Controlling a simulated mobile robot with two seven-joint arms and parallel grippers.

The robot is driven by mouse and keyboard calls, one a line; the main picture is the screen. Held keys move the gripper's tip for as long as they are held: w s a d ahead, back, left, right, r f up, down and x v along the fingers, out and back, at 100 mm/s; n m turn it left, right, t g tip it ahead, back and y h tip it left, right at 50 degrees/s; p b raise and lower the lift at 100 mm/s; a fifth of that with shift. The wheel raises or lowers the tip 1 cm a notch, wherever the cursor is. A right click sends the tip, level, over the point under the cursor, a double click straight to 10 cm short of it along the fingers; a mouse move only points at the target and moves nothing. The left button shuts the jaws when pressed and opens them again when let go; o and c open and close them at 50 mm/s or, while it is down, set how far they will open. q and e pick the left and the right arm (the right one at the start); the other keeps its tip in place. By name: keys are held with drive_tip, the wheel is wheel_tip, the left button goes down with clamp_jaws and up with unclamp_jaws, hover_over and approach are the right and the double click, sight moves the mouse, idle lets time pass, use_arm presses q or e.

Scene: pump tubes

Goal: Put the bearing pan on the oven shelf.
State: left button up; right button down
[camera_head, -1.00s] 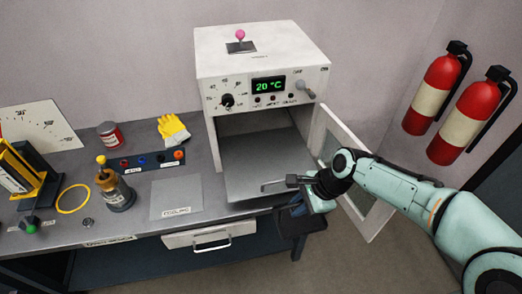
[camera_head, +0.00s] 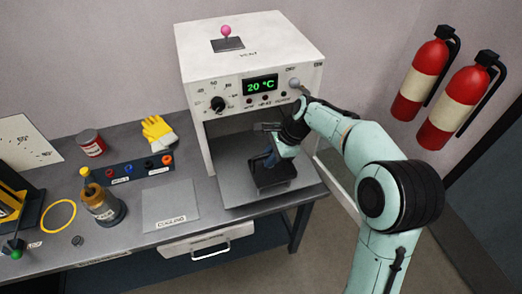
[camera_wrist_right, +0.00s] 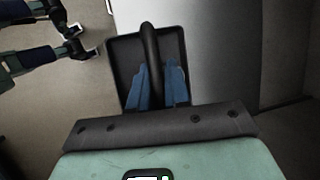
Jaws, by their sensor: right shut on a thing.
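The bearing pan (camera_head: 275,181) is a small dark square tray with an arched handle. My right gripper (camera_head: 270,158) is shut on the handle from above. In the right wrist view its blue fingers (camera_wrist_right: 152,82) clasp the handle over the pan (camera_wrist_right: 125,62); no bearing can be made out. The pan is over the front of the grey oven shelf (camera_head: 235,186), within its edges in the head view; I cannot tell whether it touches. The white oven (camera_head: 252,58) is open and reads 20 °C. My left gripper cannot be made out.
The open oven door (camera_head: 331,166) stands to the right, partly behind my right arm. A cooling plate (camera_head: 168,205), yellow glove (camera_head: 158,130), bottle (camera_head: 101,203) and red can (camera_head: 91,143) are on the bench to the left. Fire extinguishers (camera_head: 420,75) hang at right.

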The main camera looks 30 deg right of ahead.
drive_tip(key=w+d+p, duration=0.2)
drive_tip(key=w, duration=0.5)
wheel_tip(320, 180, down, 7)
drive_tip(key=shift+w+a+r+b, duration=0.1)
drive_tip(key=shift+r+b, duration=0.05)
drive_tip(key=shift+b, duration=0.55)
use_arm(q)
drive_tip(key=shift+w+r, duration=0.35)
drive_tip(key=shift+r, duration=0.25)
use_arm(e)
drive_tip(key=shift+w, duration=0.45)
drive_tip(key=shift+f, duration=0.25)
drive_tip(key=c, duration=1.1)
unclamp_jaws()
drive_tip(key=shift+s, duration=0.1)
drive_tip(key=shift+r, duration=0.1)
use_arm(q)
drive_tip(key=shift+w+r+p, duration=0.25)
drive_tip(key=shift+r+p, duration=0.15)
drive_tip(key=shift+r, duration=0.05)
drive_tip(key=shift+w+r+p, duration=0.2)
drive_tip(key=shift+r+p, duration=0.2)
drive_tip(key=shift+r, duration=0.05)
use_arm(e)
drive_tip(key=v, duration=1.2)
